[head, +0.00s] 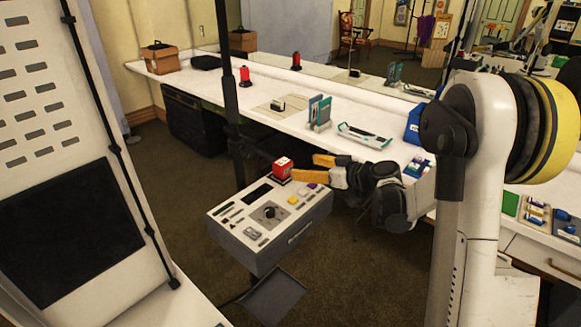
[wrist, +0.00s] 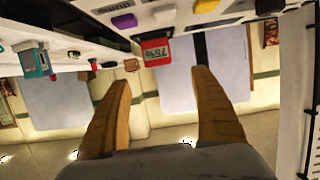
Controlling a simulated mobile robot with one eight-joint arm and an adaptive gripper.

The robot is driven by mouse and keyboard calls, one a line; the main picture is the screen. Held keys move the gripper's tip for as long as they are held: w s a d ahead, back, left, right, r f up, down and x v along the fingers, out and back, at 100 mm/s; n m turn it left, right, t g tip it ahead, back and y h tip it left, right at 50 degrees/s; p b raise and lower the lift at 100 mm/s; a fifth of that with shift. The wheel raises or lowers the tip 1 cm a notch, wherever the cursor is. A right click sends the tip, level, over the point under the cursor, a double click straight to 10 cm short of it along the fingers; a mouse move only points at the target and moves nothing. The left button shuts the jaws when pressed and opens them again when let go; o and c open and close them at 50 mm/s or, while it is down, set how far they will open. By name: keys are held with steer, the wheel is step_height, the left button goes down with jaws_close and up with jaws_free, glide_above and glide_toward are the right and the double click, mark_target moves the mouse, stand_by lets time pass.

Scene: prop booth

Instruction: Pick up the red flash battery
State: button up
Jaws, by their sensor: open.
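The red flash battery (head: 282,170) is a small red block with a pale top. It stands at the back edge of a grey control box (head: 240,245). In the wrist view my gripper (wrist: 162,78) is open and empty. The battery appears between the finger lines, beyond the tips, and no contact shows.
A black pole (head: 228,90) rises behind the control box. The white counter (head: 205,86) behind holds another red item (head: 246,77), teal-edged upright pieces (head: 319,112) and a white-and-teal device (head: 365,136). A white panel (head: 60,130) stands at left.

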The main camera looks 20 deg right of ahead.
mark_target(284, 162)
steer(key=b+x, duration=0.1)
steer(key=x, duration=0.4)
steer(key=shift+a+f, duration=0.1)
steer(key=shift+f, duration=0.05)
steer(key=b+x, duration=0.2)
steer(key=x, duration=0.3)
steer(key=shift+w, duration=0.35)
steer(key=shift+s, duration=0.1)
steer(key=c, duration=1.5)
